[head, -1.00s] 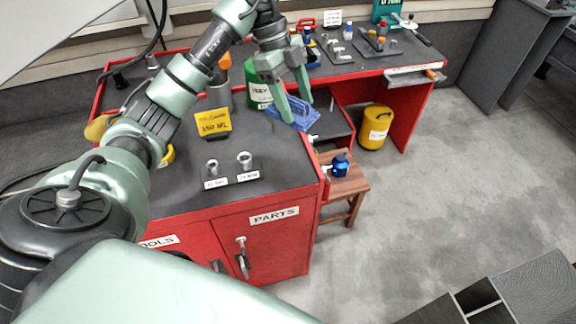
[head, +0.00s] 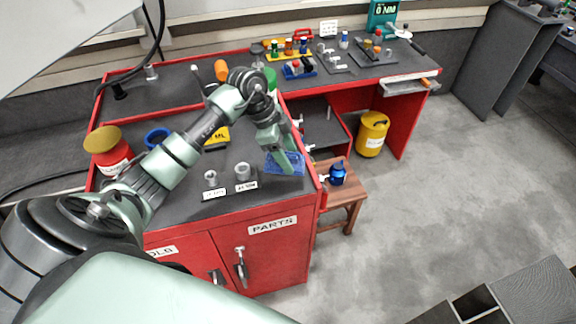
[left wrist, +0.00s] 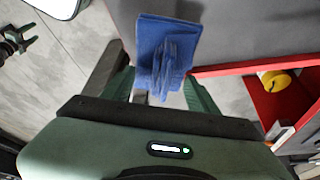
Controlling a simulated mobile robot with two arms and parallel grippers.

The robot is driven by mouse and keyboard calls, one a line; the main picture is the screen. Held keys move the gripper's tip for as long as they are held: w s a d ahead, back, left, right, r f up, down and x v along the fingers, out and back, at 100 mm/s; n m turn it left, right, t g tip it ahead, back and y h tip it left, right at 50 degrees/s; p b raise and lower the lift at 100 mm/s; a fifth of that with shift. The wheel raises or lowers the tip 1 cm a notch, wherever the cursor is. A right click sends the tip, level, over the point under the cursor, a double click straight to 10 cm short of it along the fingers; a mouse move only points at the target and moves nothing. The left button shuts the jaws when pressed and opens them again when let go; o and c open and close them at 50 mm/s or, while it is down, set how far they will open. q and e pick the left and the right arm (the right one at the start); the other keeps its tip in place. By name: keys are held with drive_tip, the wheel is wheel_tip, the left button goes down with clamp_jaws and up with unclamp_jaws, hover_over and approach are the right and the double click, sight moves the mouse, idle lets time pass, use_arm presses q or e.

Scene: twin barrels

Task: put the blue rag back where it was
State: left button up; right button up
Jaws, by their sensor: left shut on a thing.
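The blue rag (head: 287,163) is at the right front of the red cabinet's dark top (head: 215,210), close to the edge. My left gripper (head: 281,160) is above it, pointing down and shut on it. In the left wrist view the rag (left wrist: 160,45) shows as a folded blue cloth with a bunched part between the fingers (left wrist: 158,88). Part of it appears to lie flat against the dark top; I cannot tell whether it bears fully on it.
Two metal sockets (head: 242,172) with labels stand left of the rag. A wooden stool (head: 342,195) with a blue bottle (head: 337,173) is right of the cabinet. A yellow can (head: 371,134) stands on the floor. A yellow sign (head: 216,136) is partly behind my arm.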

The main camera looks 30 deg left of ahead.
sight(271, 160)
use_arm(q)
drive_tip(key=shift+f, duration=2.8)
drive_tip(key=o, duration=1.3)
drive_tip(key=shift+r, duration=0.1)
drive_tip(key=b+v, duration=0.1)
drive_tip(key=v, duration=1.1)
